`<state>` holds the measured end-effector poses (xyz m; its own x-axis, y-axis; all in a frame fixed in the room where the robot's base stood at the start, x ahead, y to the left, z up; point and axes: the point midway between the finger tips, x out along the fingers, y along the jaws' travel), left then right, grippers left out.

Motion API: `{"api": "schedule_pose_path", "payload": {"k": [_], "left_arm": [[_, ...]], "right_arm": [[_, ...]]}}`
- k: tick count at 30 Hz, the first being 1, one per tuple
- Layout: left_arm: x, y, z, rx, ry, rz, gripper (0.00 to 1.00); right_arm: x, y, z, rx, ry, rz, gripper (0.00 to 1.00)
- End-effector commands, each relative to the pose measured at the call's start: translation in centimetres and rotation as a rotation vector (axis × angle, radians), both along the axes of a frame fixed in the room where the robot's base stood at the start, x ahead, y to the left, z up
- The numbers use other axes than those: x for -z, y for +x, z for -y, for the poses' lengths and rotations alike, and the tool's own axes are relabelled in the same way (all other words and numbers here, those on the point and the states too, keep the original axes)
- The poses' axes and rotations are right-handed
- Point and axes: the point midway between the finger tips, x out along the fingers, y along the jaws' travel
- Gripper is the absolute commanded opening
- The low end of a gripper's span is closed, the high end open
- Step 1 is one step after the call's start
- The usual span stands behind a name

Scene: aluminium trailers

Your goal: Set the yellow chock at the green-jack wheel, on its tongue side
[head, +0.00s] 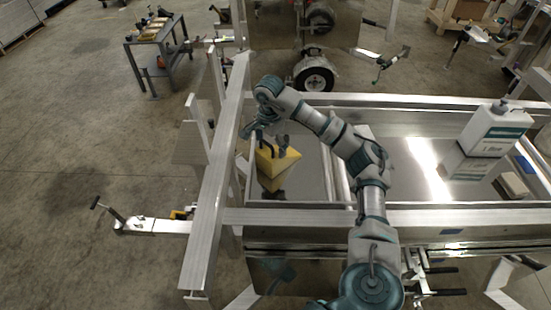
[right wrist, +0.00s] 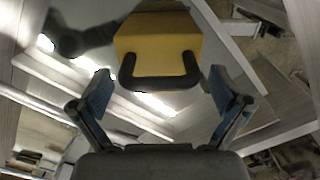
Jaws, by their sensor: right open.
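The yellow chock (head: 284,160), a wedge with a dark handle, is on the shiny bed of the near trailer, at its left end. My right gripper (head: 268,143) is directly over it. In the right wrist view the gripper (right wrist: 160,92) is open, with its blue-padded fingers on either side of the dark handle (right wrist: 160,80) and the chock (right wrist: 158,38) just beyond; no grip shows. A wheel (head: 314,77) stands on the floor behind the near trailer. A jack (head: 383,62) is to its right; its colour is hard to tell. My left gripper is not in view.
A white bottle (head: 492,128) stands on the bed at the right. Upright metal rails (head: 216,180) border the bed's left end. A tongue with a jack (head: 150,226) juts left, with a small yellow item (head: 180,214) beside it. A workbench (head: 157,40) stands back left. The left floor is clear.

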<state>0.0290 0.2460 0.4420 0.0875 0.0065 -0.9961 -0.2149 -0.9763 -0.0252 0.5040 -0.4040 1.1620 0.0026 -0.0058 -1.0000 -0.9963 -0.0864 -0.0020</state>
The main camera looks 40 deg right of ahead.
Motion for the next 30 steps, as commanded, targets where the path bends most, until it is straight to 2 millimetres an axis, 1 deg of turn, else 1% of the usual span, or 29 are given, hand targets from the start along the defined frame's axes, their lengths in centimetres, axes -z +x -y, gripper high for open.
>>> {"api": "schedule_pose_path", "payload": {"k": [4,7,9,12,16,21,23,24,26,27,29,30], "left_arm": [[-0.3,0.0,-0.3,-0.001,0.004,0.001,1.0],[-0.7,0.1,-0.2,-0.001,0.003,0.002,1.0],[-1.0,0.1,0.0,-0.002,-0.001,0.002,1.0],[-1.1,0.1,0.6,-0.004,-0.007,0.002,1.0],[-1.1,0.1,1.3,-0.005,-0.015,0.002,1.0],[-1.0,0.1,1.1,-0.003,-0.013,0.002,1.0],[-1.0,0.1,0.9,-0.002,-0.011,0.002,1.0],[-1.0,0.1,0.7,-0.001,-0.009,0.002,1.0],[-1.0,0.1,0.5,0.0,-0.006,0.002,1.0],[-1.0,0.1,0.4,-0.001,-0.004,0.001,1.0],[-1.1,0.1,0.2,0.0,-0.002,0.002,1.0],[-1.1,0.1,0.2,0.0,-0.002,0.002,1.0]], "right_arm": [[1.2,-0.1,0.6,0.002,0.002,-0.003,1.0],[2.7,-0.2,1.0,0.002,0.0,-0.006,1.0],[3.7,-0.2,1.1,0.002,0.001,-0.005,1.0],[4.9,-0.2,0.8,0.0,-0.001,-0.003,1.0],[5.5,-0.1,0.4,-0.001,-0.005,0.0,1.0],[5.4,0.0,0.3,0.0,-0.006,0.0,1.0],[5.5,0.0,0.3,0.0,-0.006,-0.001,0.85],[5.5,0.0,0.4,0.0,-0.005,-0.002,0.75],[5.6,0.1,0.5,0.0,-0.004,-0.003,0.6],[5.6,0.1,0.5,0.0,-0.003,-0.004,0.5],[5.7,0.1,0.6,0.0,-0.002,-0.004,0.35],[5.7,0.1,0.7,0.0,-0.002,-0.005,0.25]]}}
